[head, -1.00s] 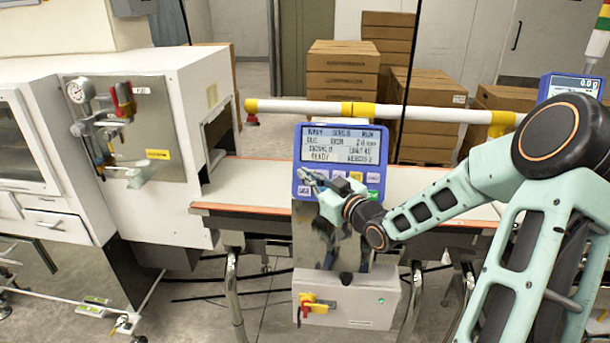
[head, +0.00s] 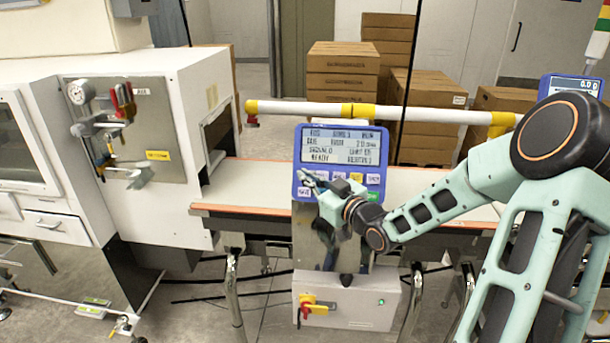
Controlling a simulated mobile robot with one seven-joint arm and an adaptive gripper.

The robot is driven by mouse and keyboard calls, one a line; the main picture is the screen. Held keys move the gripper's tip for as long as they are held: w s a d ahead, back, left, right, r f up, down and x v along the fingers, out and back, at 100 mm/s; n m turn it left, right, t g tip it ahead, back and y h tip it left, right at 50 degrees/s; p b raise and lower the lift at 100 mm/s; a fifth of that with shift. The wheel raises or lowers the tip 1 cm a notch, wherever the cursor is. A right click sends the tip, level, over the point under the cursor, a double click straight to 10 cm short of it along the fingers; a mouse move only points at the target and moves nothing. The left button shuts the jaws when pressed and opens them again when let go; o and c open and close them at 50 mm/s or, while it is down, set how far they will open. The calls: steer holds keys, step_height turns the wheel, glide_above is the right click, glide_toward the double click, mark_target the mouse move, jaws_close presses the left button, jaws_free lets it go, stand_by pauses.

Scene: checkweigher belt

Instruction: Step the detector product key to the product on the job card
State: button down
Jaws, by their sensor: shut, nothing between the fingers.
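The blue detector panel (head: 298,150) stands upright in front of the belt. Its screen (head: 341,147) shows several lines of text, with READY at the lower left; most of the rest is too blurred to read. Below the screen are several pale keys, a yellow key (head: 356,178) and a green key (head: 374,195). My gripper (head: 306,177) is shut and empty, its fingertips at the left keys of the panel. It covers part of the key rows, and I cannot tell if it touches a key. I see no job card that I can make out.
A grey box with a red and yellow switch (head: 311,306) sits below the panel. The belt (head: 260,178) runs behind it, with a white and yellow rail (head: 300,107) above. A white machine (head: 190,90) stands at left. Stacked cartons (head: 342,72) are at the back.

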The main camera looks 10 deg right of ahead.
steer(key=shift+s+a+r, duration=0.1)
steer(key=shift+s+r, duration=0.1)
steer(key=shift+s, duration=0.2)
steer(key=shift+s+a+r+p, duration=0.25)
steer(key=shift+s+r+p, duration=0.15)
steer(key=shift+s, duration=0.3)
steer(key=shift+s+a+r+p, duration=0.25)
steer(key=shift+s+r, duration=0.1)
steer(key=shift+s, duration=0.35)
steer(key=shift+s+a+r+p, duration=0.2)
steer(key=shift+s+r+p, duration=0.2)
steer(key=shift+s, duration=0.3)
steer(key=s+r, duration=0.1)
steer(key=s+a+p, duration=0.1)
steer(key=s, duration=0.1)
steer(key=s+r+p, duration=0.1)
steer(key=s, duration=0.1)
steer(key=shift+a+r, duration=0.3)
steer(key=shift+r, duration=0.05)
